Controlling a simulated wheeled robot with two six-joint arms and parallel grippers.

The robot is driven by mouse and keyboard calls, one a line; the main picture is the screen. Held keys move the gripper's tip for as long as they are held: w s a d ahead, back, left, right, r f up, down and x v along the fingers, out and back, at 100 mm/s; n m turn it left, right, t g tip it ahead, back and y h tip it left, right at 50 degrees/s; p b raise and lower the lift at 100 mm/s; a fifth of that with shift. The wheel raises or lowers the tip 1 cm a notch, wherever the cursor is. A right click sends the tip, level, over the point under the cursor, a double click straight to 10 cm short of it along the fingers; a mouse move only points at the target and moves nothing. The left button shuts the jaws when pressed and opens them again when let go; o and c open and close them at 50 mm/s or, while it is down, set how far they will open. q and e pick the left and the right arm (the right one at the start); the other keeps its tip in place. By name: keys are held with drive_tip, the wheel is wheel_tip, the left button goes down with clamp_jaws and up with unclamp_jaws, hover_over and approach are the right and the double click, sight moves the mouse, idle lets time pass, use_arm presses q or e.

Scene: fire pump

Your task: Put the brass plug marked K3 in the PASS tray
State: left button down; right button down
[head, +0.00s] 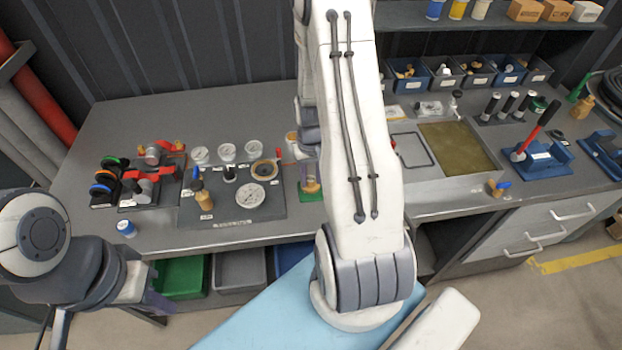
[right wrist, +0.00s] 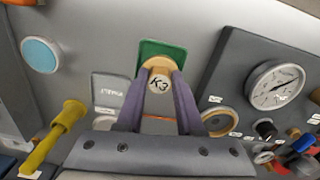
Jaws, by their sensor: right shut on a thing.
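The brass plug marked K3 (right wrist: 158,84) is between the fingers of my right gripper (right wrist: 158,100), its marked face toward the right wrist camera. In the head view the right gripper (head: 309,165) and the brass plug (head: 311,187) show left of my white forearm. A small green tray (right wrist: 162,52) lies behind the plug in the right wrist view; it also shows under the plug in the head view (head: 313,196). I cannot read a PASS label or tell whether the plug touches the tray. My left gripper (head: 154,302) is low at the left, off the bench front; its jaw opening is unclear.
A dark gauge board (head: 215,213) lies left of the green tray, with a large gauge (head: 250,195) and a brass ring (head: 264,170). Red-handled valves (head: 150,180) stand farther left. A blue-topped pot (head: 126,228) is near the bench's front edge. My forearm hides the bench middle.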

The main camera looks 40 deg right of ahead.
sight(311, 180)
drive_tip(key=shift+f, duration=0.9)
drive_tip(key=shift+f, duration=0.1)
drive_tip(key=c, duration=0.5)
unclamp_jaws()
drive_tip(key=shift+c, duration=0.2)
wheel_tip(311, 180, up, 12)
drive_tip(key=b, duration=0.1)
drive_tip(key=shift+b, duration=0.4)
